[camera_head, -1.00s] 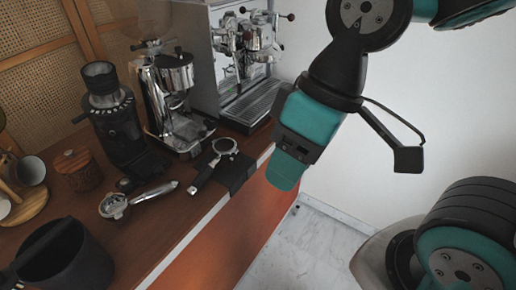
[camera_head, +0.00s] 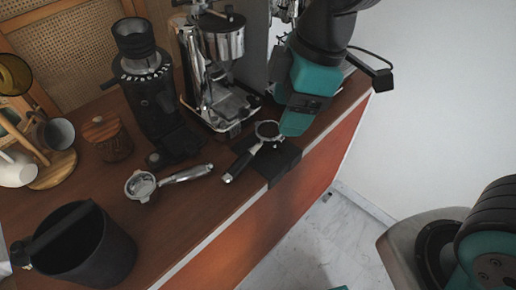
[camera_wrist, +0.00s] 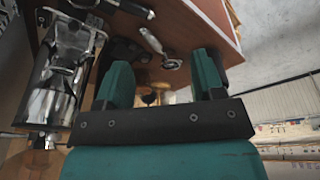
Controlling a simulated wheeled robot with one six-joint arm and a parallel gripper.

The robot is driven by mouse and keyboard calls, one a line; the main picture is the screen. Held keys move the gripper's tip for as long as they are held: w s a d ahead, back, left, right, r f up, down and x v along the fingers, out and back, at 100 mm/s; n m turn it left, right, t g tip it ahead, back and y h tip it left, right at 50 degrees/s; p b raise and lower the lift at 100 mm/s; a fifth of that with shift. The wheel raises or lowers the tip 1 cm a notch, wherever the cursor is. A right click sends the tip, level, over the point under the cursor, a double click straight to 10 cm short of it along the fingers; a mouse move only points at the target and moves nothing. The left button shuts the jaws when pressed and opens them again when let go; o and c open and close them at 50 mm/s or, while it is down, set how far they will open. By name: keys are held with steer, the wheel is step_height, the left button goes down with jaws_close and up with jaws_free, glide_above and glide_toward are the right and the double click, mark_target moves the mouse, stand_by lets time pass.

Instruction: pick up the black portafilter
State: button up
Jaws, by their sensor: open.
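The black portafilter (camera_head: 240,164) lies on the wooden counter at its front edge in the head view, partly on a black mat (camera_head: 279,163). Its black handle points to the lower left and its metal ring is at the upper right. My gripper (camera_head: 297,118) is just right of the ring, at about the counter edge; the head view does not show whether they touch. In the wrist view my gripper (camera_wrist: 162,78) has its two teal fingers apart. I cannot make out the black portafilter surely there.
A silver-handled portafilter (camera_head: 141,186) lies to the left. A black grinder (camera_head: 150,95), a chrome machine (camera_head: 218,75) and a wooden-lidded jar (camera_head: 107,139) stand behind. A black knock box (camera_head: 88,250) stands at the front left. The floor (camera_head: 310,235) beyond the counter is open.

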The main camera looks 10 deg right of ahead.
steer(key=w+a+f+n+t+h+b, duration=0.1)
steer(key=w+a+f+n, duration=0.45)
steer(key=n, duration=0.25)
steer(key=n+p, duration=0.1)
glide_toward(239, 163)
steer(key=x, duration=0.5)
steer(key=shift+w+d+f, duration=0.1)
steer(key=shift+d, duration=0.15)
steer(key=shift+a+p+x, duration=0.15)
steer(key=shift+p+x, duration=0.4)
steer(key=shift+x, duration=0.8)
steer(key=shift+a+p+x, duration=0.1)
steer(key=shift+p+x, duration=0.45)
steer(key=shift+x, duration=0.8)
jaws_close()
